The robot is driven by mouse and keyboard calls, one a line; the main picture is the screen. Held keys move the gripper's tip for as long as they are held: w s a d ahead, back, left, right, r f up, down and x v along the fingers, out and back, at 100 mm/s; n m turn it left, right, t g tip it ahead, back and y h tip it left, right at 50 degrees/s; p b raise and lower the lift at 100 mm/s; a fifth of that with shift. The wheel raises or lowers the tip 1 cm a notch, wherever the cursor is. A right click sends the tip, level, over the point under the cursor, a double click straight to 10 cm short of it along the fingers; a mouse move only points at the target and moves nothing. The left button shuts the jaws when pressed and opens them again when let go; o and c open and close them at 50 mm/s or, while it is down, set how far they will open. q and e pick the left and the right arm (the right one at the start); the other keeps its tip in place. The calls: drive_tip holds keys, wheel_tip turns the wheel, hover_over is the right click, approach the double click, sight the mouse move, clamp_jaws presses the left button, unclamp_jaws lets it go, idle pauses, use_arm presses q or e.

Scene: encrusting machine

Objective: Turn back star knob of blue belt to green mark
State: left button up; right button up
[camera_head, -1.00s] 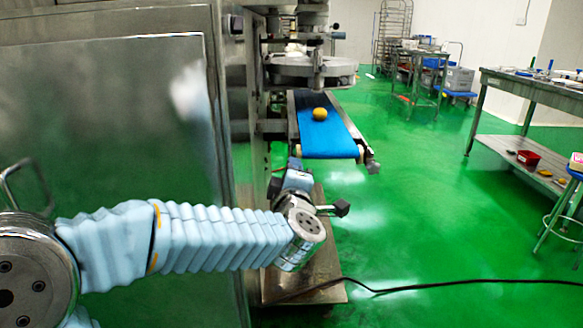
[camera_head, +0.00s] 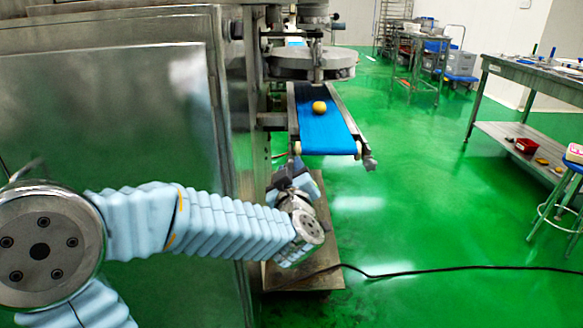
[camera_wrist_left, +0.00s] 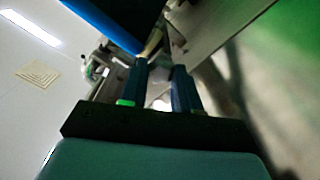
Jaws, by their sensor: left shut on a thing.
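The blue belt (camera_head: 327,135) slopes toward me on its metal frame, with a round yellow-brown piece (camera_head: 319,107) on it. My left gripper (camera_head: 294,170) is at the near left corner of the belt frame, just below the belt's end. In the left wrist view its two dark fingers (camera_wrist_left: 161,72) point up at the machine beside the belt's blue edge (camera_wrist_left: 108,22). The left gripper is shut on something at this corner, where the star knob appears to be. The knob is mostly hidden by the fingers, and I cannot make out the green mark. My right gripper is not in view.
The steel machine cabinet (camera_head: 110,120) stands close along my left arm. A metal base plate (camera_head: 305,281) lies below the gripper, and a black cable (camera_head: 430,270) crosses the floor. A work table (camera_head: 540,80) and stool (camera_head: 565,195) stand at the right.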

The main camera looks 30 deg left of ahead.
use_arm(q)
drive_tip(key=shift+d+f, duration=0.1)
drive_tip(key=shift+f, duration=0.1)
idle(0.3)
drive_tip(key=o, duration=1.1)
drive_tip(key=shift+r, duration=0.1)
drive_tip(key=shift+c, duration=0.2)
drive_tip(key=b+v, duration=0.3)
drive_tip(key=v, duration=1)
drive_tip(key=shift+s+d, duration=0.2)
drive_tip(key=shift+s, duration=0.1)
